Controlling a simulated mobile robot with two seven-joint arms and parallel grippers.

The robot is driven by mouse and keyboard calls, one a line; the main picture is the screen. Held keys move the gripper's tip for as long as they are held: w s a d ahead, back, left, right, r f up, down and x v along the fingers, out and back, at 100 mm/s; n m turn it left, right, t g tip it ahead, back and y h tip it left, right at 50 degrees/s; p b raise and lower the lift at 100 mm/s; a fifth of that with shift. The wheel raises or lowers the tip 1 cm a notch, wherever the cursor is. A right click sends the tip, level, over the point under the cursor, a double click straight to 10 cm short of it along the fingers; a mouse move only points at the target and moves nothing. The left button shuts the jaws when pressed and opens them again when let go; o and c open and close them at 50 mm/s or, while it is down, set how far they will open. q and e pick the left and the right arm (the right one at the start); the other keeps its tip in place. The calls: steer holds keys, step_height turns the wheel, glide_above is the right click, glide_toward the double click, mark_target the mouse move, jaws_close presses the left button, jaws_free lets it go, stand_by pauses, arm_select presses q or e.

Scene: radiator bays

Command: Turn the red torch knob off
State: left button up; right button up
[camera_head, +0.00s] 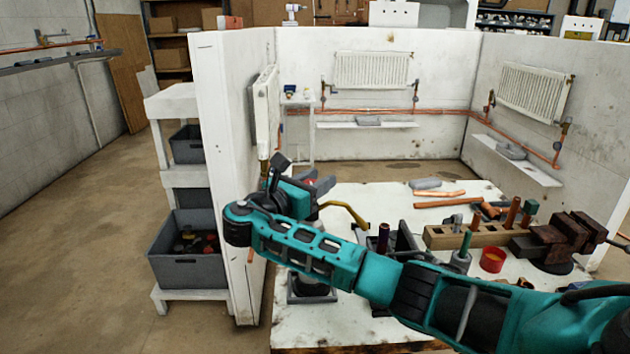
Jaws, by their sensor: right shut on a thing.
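My right arm comes in from the right and reaches across the white workbench. My right gripper (314,184) is at the bench's left side, near the partition wall, and is shut on the red torch knob (309,182). Only a small patch of red shows between the dark fingers. The torch's curved brass tube (346,212) shows just right of the gripper. Most of the torch body is hidden behind my wrist and forearm. My left gripper is not in view.
On the white bench (385,195) lie copper pipes (440,203). A wooden block (466,235), red cup (493,259) and rusty vise (570,237) stand at the right. A white partition (232,150) rises close left of the gripper; grey bins (187,268) stand beyond it.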

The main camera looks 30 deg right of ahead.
steer(key=shift+s+m+g, duration=0.1)
steer(key=shift+m+g, duration=0.3)
steer(key=shift+g, duration=0.2)
steer(key=o, duration=1)
steer(key=shift+c, duration=0.2)
steer(key=v, duration=1.2)
steer(key=shift+a, duration=0.4)
steer(key=shift+f, duration=0.25)
